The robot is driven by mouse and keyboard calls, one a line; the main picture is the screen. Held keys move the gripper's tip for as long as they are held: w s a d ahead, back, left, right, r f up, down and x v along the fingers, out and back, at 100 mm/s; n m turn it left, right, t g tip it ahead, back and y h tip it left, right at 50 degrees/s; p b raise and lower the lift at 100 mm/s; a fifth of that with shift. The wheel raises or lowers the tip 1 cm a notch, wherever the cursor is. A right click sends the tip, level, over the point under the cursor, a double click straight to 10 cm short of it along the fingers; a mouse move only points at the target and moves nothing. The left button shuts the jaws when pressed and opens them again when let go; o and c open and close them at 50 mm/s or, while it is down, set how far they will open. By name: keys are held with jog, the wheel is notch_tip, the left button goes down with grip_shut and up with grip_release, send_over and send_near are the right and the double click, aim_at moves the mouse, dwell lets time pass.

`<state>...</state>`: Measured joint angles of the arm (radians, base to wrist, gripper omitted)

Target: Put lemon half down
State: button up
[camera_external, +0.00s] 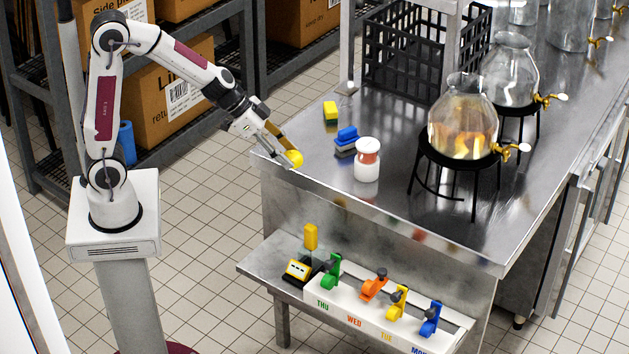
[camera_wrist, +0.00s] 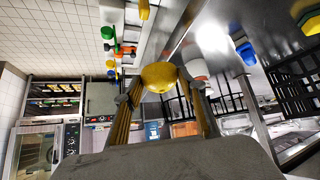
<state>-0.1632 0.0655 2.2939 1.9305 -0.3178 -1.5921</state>
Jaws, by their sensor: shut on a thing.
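A yellow lemon half (camera_external: 294,158) is held at the fingertips of my gripper (camera_external: 286,150). In the external view it is by the left edge of the steel table (camera_external: 320,190), close to the tabletop; I cannot tell whether it touches. In the wrist view the lemon half (camera_wrist: 159,77) sits between the two fingertips of my gripper (camera_wrist: 160,84), with its rounded side showing. The fingers are shut on it from both sides.
A black crate (camera_external: 415,55) stands behind.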

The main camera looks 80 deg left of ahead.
jog(key=shift+d, duration=0.1)
jog(key=shift+w, duration=0.1)
dwell(0.3)
jog(key=shift+w+r, duration=0.2)
jog(key=shift+w, duration=0.3)
jog(key=shift+m+h, duration=0.4)
jog(key=shift+m, duration=0.2)
jog(key=w+a+r, duration=0.1)
jog(key=w, duration=0.5)
jog(key=w+a+r, duration=0.1)
jog(key=w, duration=0.5)
jog(key=w+a+r, duration=0.1)
jog(key=w+r, duration=0.1)
jog(key=w, duration=0.5)
jog(key=shift+w+a, duration=0.1)
jog(key=shift+a, duration=0.25)
jog(key=w+a+f, duration=0.4)
jog(key=w+a, duration=0.5)
jog(key=w, duration=0.3)
jog(key=shift+w+a+f, duration=0.2)
jog(key=shift+w+a, duration=0.05)
jog(key=shift+a, duration=0.1)
jog(key=shift+f, duration=3.15)
